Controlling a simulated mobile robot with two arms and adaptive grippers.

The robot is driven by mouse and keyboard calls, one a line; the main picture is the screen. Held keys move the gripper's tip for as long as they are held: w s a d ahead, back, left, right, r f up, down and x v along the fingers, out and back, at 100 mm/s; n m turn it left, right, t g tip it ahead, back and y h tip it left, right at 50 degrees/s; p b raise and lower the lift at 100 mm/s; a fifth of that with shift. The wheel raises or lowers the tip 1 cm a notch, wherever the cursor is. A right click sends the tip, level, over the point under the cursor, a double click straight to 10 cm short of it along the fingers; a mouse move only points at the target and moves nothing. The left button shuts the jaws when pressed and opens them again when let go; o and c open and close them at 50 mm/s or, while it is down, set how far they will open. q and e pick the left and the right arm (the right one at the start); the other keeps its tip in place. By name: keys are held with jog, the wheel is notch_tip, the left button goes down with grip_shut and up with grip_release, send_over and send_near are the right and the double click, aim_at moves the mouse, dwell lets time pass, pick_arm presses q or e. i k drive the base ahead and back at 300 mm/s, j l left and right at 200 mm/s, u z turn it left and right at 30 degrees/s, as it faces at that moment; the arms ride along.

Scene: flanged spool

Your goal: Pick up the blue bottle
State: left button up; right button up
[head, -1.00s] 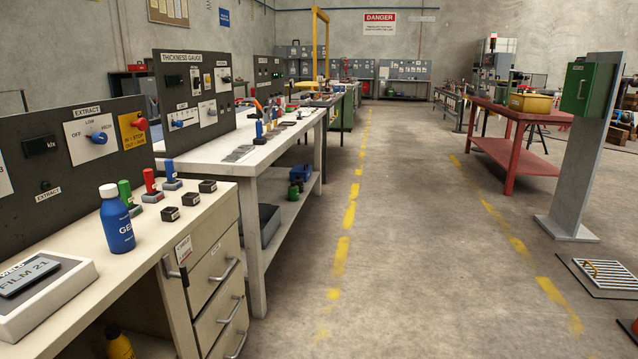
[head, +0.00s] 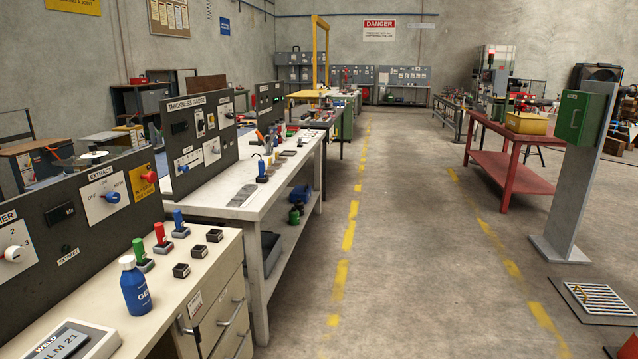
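The blue bottle (head: 136,289) has a white cap and white lettering. It stands upright on the cream top of the near workbench (head: 182,265) at the lower left of the head view. It is near the bench's right edge, in front of a green-handled stamp. Nothing touches or covers it. Neither of my grippers shows in the head view.
Green, red and blue stamps (head: 160,236) and small black blocks (head: 181,270) stand behind the bottle. A dark control panel (head: 75,225) backs the bench. The aisle floor (head: 410,260) to the right is clear.

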aim_at(134, 290)
jog(key=j+u, duration=0.15)
jog(key=u, duration=1)
